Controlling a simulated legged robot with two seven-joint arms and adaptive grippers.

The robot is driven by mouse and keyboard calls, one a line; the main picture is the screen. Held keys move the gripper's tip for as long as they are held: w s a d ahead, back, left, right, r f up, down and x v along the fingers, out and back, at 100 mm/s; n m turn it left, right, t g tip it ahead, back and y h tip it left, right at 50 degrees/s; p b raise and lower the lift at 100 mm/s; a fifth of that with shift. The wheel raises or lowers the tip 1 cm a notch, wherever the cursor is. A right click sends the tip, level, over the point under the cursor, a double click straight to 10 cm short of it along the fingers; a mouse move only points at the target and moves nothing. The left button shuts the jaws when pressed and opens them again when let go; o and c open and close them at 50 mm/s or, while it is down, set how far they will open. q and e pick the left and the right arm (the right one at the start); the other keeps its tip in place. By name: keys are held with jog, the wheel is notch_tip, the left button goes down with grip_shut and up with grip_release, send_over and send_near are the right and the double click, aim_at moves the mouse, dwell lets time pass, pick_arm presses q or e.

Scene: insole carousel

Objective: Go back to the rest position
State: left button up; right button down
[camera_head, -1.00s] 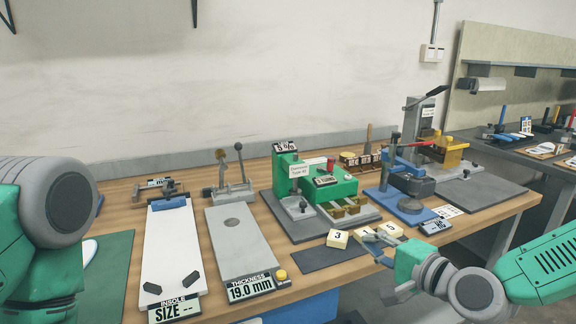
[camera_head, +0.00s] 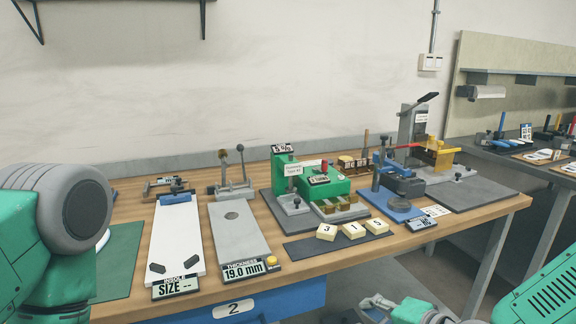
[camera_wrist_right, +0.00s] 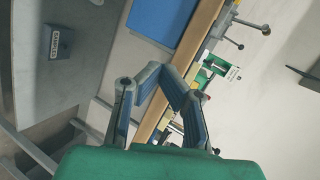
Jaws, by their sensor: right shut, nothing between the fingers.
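My right gripper (camera_head: 372,304) is low at the bottom edge of the head view, in front of the workbench (camera_head: 400,243) and below its front edge. It is shut and empty. Its fingers also show in the right wrist view (camera_wrist_right: 160,75), tips together, with the bench edge behind them. My left arm shows at the left edge of the head view, but its gripper is out of frame.
A white insole gauge (camera_head: 180,240) and a grey thickness gauge (camera_head: 243,240) stand at the left. A green machine (camera_head: 325,184) and a blue-based press (camera_head: 392,205) stand to the right. A blue drawer (camera_head: 290,298) is under the bench. Floor space lies in front of it.

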jog(key=s+d+f+n+g+h, duration=0.25)
jog(key=s+f+n+g, duration=0.4)
jog(key=s+f, duration=1)
jog(key=s+d+f+n+g+h, duration=0.1)
jog(key=s+d+n+g+h, duration=0.1)
jog(key=s+d, duration=0.2)
jog(key=s+d+f+n+g+h, duration=0.2)
jog(key=s+d, duration=0.3)
jog(key=s, duration=0.4)
jog(key=shift+d+f+h, duration=0.2)
jog(key=shift+f+h, duration=0.05)
jog(key=shift+h, duration=0.3)
